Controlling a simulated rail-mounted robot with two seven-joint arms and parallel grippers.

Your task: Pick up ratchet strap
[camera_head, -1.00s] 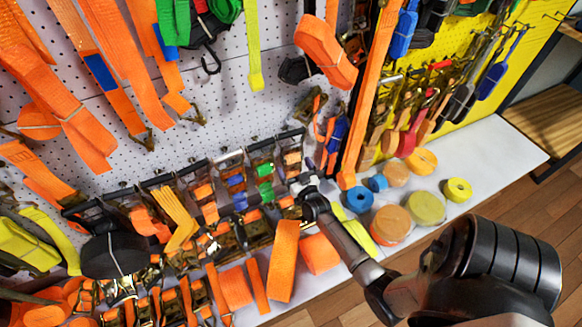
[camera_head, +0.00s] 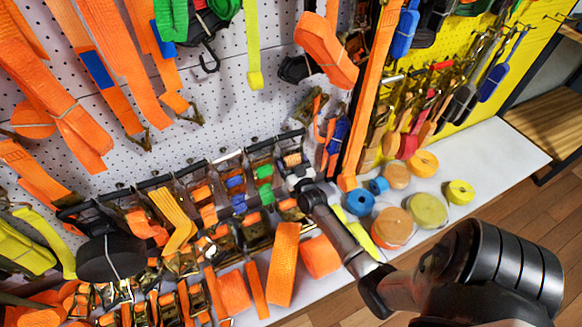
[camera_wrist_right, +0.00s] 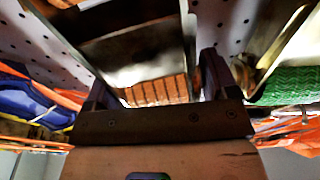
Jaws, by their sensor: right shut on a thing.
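My right gripper (camera_head: 303,186) reaches from the lower right to the right end of the ratchet rack in the head view. In the right wrist view, its two dark fingers (camera_wrist_right: 158,85) stand either side of a metal ratchet strap with an orange ribbed band (camera_wrist_right: 155,92). The gripper is shut on this strap; the exact contact points are dark. In the head view the strap (camera_head: 292,160) is partly hidden by the gripper. Other ratchets with green webbing (camera_head: 265,182) and blue webbing (camera_head: 236,184) hang to its left. My left gripper is not in view.
A white pegboard wall (camera_head: 225,100) holds hanging orange straps (camera_head: 115,65). A white shelf (camera_head: 490,150) carries several tape rolls, including a blue one (camera_head: 359,201), right of the gripper. Orange webbing pieces (camera_head: 283,262) stand below the rack. Hand tools hang on the yellow board (camera_head: 520,55).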

